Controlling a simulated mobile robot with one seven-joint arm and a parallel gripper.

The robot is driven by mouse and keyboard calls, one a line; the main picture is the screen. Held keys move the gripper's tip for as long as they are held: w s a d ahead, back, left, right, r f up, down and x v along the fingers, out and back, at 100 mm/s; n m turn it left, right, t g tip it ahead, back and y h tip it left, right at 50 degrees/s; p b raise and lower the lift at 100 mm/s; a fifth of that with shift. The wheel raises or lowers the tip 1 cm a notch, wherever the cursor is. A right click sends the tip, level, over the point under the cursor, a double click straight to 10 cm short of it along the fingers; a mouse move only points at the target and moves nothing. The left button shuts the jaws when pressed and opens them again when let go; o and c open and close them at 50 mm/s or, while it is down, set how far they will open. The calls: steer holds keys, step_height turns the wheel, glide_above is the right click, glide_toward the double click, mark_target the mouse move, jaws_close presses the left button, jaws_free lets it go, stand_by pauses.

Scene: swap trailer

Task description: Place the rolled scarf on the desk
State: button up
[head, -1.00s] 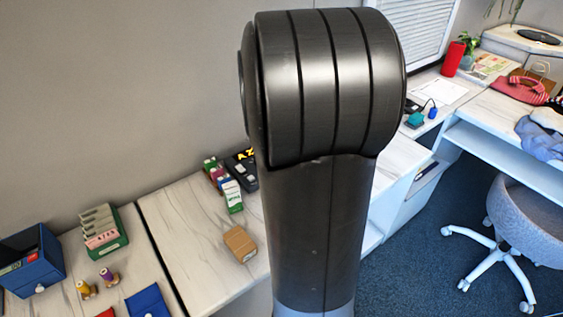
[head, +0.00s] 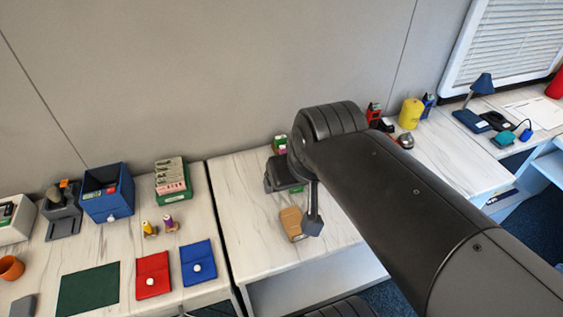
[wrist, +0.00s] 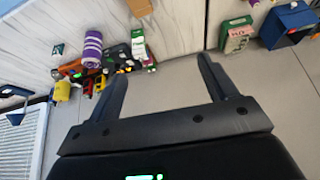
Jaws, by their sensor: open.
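A purple roll with white stripes (wrist: 93,47), which looks like the rolled scarf, lies on the white marbled worktop in the wrist view, left of my gripper (wrist: 163,72). My gripper is open, with nothing between its fingers, and points toward the grey wall. It is apart from the roll. In the head view I cannot make out the roll; my arm covers much of the middle worktop. White desk surfaces show there, one at the back right (head: 525,108) under the window. I cannot tell which is the named desk.
A brown box (head: 292,222) lies near my gripper. A yellow cylinder (head: 411,113) and blue lamp (head: 482,84) stand to the right. A blue box (head: 107,193), green card holder (head: 172,180), and red (head: 152,275) and blue pouches (head: 197,263) are at left.

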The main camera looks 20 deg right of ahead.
steer(key=shift+o, duration=0.4)
steer(key=shift+s+a+n, duration=0.3)
steer(key=shift+s+a, duration=0.1)
steer(key=shift+s, duration=0.25)
steer(key=shift+w, duration=0.1)
